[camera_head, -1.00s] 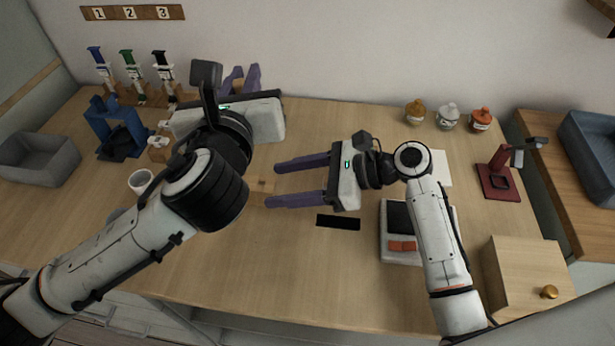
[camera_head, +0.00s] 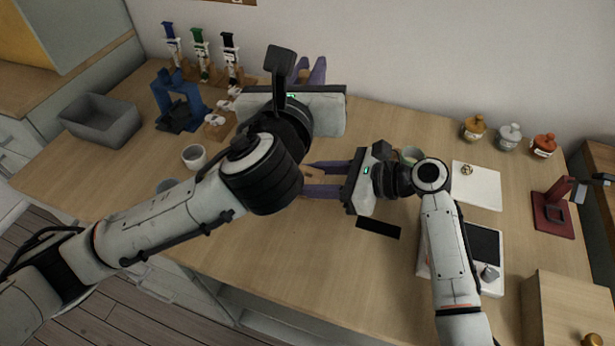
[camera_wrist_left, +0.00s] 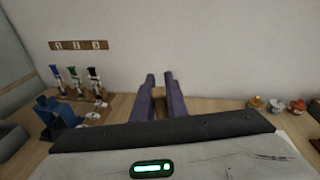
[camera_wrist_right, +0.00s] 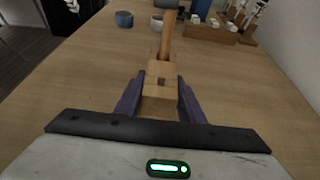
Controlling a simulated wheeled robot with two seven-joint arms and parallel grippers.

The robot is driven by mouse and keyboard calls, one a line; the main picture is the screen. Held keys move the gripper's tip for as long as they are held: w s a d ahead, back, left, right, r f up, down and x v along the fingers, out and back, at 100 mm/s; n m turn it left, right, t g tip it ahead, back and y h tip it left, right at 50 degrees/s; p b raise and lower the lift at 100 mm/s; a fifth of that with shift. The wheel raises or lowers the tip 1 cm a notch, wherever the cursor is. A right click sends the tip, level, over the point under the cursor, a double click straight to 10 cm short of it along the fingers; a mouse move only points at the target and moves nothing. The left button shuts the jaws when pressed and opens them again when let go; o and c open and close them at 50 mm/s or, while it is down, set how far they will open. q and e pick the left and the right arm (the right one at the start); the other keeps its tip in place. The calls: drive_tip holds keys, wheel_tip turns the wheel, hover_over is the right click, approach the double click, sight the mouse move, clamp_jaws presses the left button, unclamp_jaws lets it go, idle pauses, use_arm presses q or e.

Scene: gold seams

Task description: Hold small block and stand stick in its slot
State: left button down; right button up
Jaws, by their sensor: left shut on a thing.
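My left gripper (camera_wrist_left: 162,98) is shut on the wooden stick (camera_wrist_left: 158,98), raised over the table with its fingers toward the wall. In the right wrist view the stick (camera_wrist_right: 167,35) runs from the top edge down to the small block; whether its lower end is in a slot I cannot tell. The small wooden block (camera_wrist_right: 160,95), with a dark square hole, lies between the fingers of my right gripper (camera_wrist_right: 160,88). Those fingers touch its sides. In the head view my right gripper (camera_head: 322,179) points left, low over the table, and my left arm partly hides the block.
A white cup (camera_head: 194,157), blue stand (camera_head: 176,102) and grey bin (camera_head: 100,120) are at the left. A white pad (camera_head: 476,186), jars (camera_head: 508,137) and a red stand (camera_head: 553,205) are at the right.

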use_arm(q)
wheel_tip(320, 180, down, 10)
drive_tip(key=m+g+h, duration=0.1)
drive_tip(key=m+g, duration=0.1)
drive_tip(key=m, duration=0.1)
drive_tip(key=shift+d+r+g+h, duration=0.2)
drive_tip(key=shift+d+g+h, duration=0.1)
drive_tip(key=shift+d+h, duration=0.1)
hover_over(312, 176)
drive_tip(key=w, duration=0.3)
drive_tip(key=shift+d+f, duration=0.15)
drive_tip(key=shift+f, duration=1.3)
drive_tip(key=shift+d+f, duration=0.15)
drive_tip(key=shift+f, duration=1.3)
idle(2.3)
drive_tip(key=c, duration=1.7)
unclamp_jaws()
drive_tip(key=shift+s, duration=0.15)
